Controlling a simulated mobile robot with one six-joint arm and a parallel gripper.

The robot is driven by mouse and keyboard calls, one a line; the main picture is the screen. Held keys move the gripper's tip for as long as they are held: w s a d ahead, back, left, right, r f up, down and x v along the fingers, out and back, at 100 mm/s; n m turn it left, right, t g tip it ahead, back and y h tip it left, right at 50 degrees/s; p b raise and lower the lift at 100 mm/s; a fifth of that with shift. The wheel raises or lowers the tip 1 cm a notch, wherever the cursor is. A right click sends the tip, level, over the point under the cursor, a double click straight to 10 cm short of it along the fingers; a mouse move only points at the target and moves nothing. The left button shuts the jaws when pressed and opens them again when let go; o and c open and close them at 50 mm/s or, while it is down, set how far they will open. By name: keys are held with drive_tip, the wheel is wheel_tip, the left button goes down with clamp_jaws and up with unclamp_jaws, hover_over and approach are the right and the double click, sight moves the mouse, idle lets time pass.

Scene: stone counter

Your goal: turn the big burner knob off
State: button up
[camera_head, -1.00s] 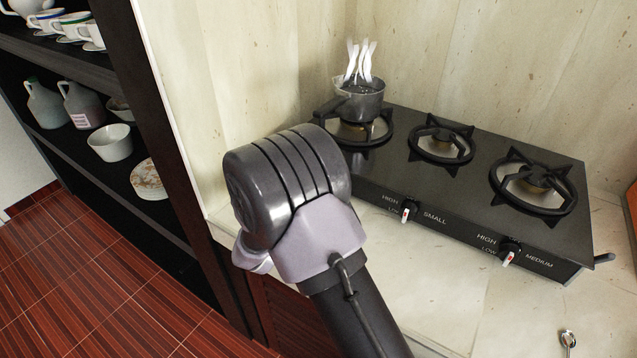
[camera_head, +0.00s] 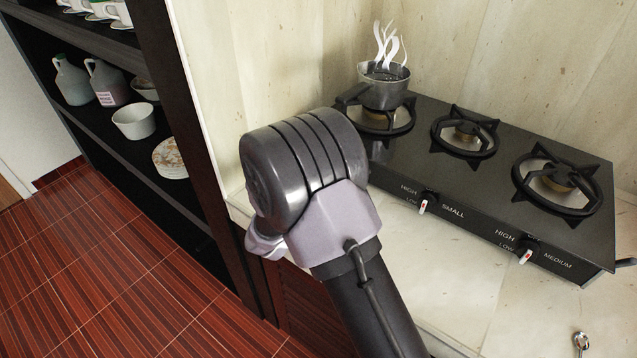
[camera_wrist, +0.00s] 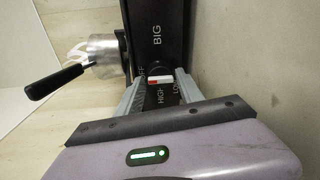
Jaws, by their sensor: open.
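The big burner knob (camera_wrist: 160,81), a small white bar with a red mark, shows in the wrist view just below the word BIG on the black stove front. My gripper (camera_wrist: 160,86) is open, with one finger on each side of the knob. I cannot tell whether either finger touches it. The HIGH and LOW labels show between the fingers; another label is partly covered. In the head view my arm hides the big knob and the gripper. The black stove (camera_head: 480,190) stands on the counter.
A steaming pot (camera_head: 385,87) sits on the left burner; its dark handle (camera_wrist: 57,82) sticks out in the wrist view. The small knob (camera_head: 425,203) and medium knob (camera_head: 527,252) are right of my arm. A spoon (camera_head: 581,342) lies on the counter. A dark shelf (camera_head: 110,110) holds dishes.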

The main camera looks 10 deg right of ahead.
drive_tip(key=p+v, duration=0.4)
drive_tip(key=v, duration=1.2)
drive_tip(key=shift+s+a+r, duration=0.1)
drive_tip(key=shift+s, duration=0.05)
drive_tip(key=s+d+r+m+g, duration=0.4)
drive_tip(key=s+d+g, duration=0.1)
drive_tip(key=d, duration=0.3)
drive_tip(key=s+d+r+m+g, duration=0.3)
drive_tip(key=s+d+m+g, duration=0.1)
drive_tip(key=s+d+g, duration=0.25)
drive_tip(key=s+r+m+g+y, duration=0.1)
drive_tip(key=s+m+y, duration=0.3)
drive_tip(key=s+y, duration=0.3)
drive_tip(key=s+a+r+m+t+y, duration=0.2)
drive_tip(key=a+r+m+t+y, duration=0.2)
drive_tip(key=a+r+t+y, duration=0.1)
wheel_tip(320, 180, up, 2)
drive_tip(key=shift+s+a+r+y, duration=0.1)
drive_tip(key=shift+s+a+y, duration=0.3)
drive_tip(key=shift+a+y, duration=0.35)
